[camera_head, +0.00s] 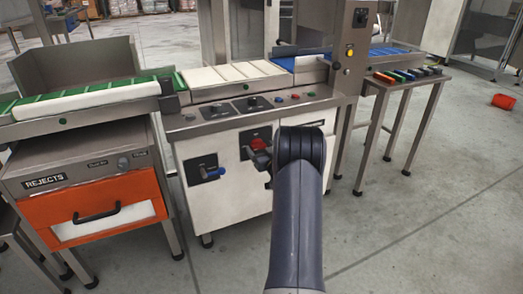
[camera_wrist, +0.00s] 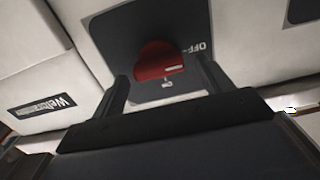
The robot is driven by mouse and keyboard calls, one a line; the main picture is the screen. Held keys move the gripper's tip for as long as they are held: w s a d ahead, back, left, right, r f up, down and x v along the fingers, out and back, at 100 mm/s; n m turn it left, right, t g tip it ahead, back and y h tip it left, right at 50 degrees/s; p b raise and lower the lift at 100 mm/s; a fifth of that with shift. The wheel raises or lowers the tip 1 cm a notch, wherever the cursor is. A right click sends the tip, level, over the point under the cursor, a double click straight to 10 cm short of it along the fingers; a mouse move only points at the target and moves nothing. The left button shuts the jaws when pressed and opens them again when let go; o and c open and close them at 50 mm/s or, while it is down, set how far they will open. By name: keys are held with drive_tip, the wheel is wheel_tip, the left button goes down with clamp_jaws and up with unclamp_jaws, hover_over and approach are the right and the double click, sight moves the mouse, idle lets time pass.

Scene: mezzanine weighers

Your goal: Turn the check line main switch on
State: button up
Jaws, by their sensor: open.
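The red rotary main switch (camera_wrist: 158,60) sits on a dark plate (camera_wrist: 120,35) on the white cabinet front in the wrist view. "OFF" lettering shows on the plate to its right. My gripper (camera_wrist: 165,80) is open, with one finger on each side of the red knob; I cannot tell whether they touch it. In the head view the red switch (camera_head: 259,143) shows just left of my arm, which hides part of its plate and most of my gripper.
Left of the red switch is another dark plate with a blue-handled switch (camera_head: 213,172). Knobs and buttons line the sloped panel (camera_head: 190,122) above. An orange REJECTS drawer (camera_head: 85,205) stands left. A side table (camera_head: 432,82) stands right. Floor at right is clear except a red object (camera_head: 503,102).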

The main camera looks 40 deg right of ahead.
drive_tip(key=shift+c, duration=0.2)
drive_tip(key=c, duration=0.9)
drive_tip(key=shift+c, duration=0.2)
drive_tip(key=m+p, duration=0.2)
drive_tip(key=m, duration=0.2)
drive_tip(key=shift+d+r+m+p, duration=0.1)
drive_tip(key=shift+d+m+p, duration=0.05)
drive_tip(key=shift+m+p, duration=0.2)
drive_tip(key=m+p, duration=0.2)
drive_tip(key=m, duration=0.2)
drive_tip(key=shift+s+d+m, duration=0.1)
drive_tip(key=shift+m, duration=0.15)
drive_tip(key=m, duration=0.1)
drive_tip(key=m+p, duration=0.1)
drive_tip(key=m, duration=0.2)
drive_tip(key=shift+d+f+m+p, duration=0.1)
drive_tip(key=shift+f+m+p, duration=0.15)
drive_tip(key=shift+m+p, duration=0.05)
drive_tip(key=shift+f+m+p, duration=0.2)
drive_tip(key=shift+m+p, duration=0.35)
drive_tip(key=shift+m, duration=1.45)
